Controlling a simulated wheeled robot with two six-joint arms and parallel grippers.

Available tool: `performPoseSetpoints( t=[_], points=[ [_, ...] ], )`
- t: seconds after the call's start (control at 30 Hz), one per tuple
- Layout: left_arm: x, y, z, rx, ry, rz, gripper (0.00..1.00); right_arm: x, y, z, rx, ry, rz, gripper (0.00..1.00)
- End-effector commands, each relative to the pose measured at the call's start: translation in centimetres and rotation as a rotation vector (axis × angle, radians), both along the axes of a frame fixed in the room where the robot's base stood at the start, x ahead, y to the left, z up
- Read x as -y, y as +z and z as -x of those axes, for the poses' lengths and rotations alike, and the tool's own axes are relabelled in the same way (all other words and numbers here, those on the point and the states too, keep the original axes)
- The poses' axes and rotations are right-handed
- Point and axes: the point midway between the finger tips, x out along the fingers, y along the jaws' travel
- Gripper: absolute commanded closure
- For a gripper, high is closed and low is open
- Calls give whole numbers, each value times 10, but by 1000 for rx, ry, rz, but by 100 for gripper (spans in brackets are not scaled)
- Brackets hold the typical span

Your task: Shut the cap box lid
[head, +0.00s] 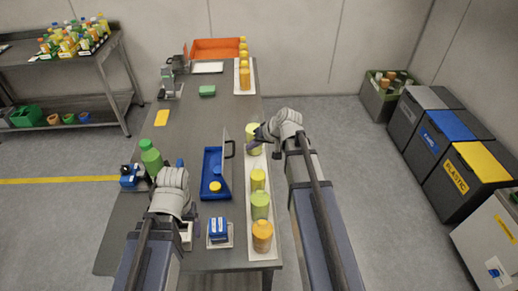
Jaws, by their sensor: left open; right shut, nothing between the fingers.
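The cap box (212,165) is a blue open-topped box in the middle of the table, with a yellow cap (213,186) in its front part. A thin pale panel with a dark handle (228,148) stands upright at its right side; it looks like the lid, raised. My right gripper (256,141) is shut and empty, to the right of the panel and apart from it, close to a yellow-green bottle (252,129). My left gripper (178,168) is left of the box, near a green bottle (151,157). Its fingers are mostly hidden by its wrist.
A white strip (250,207) along the right table edge carries several yellow, green and orange bottles. A blue block on a small white tray (219,242) stands in front of the box. An orange tray (214,48) is at the far end. The table behind the box is mostly clear.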

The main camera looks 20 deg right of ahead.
Motion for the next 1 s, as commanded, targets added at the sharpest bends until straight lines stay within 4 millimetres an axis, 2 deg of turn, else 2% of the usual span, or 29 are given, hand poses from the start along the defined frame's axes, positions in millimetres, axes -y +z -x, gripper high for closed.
performPoseSetpoints(
  t=[0.03,0.1,0.27,0.77,1.0],
  points=[
    [0,3,0,0,0,0,17,-11,3,-2,0,5,-1,100],
    [0,3,0,0,0,0,17,-19,3,-3,0,5,-1,100],
    [0,3,0,0,0,0,17,-31,3,-7,0,2,0,100],
    [0,4,0,0,0,0,17,-36,4,-8,-1,1,1,100],
    [0,15,0,0,0,0,17,-45,9,-11,-21,5,60,100]
  ],
)
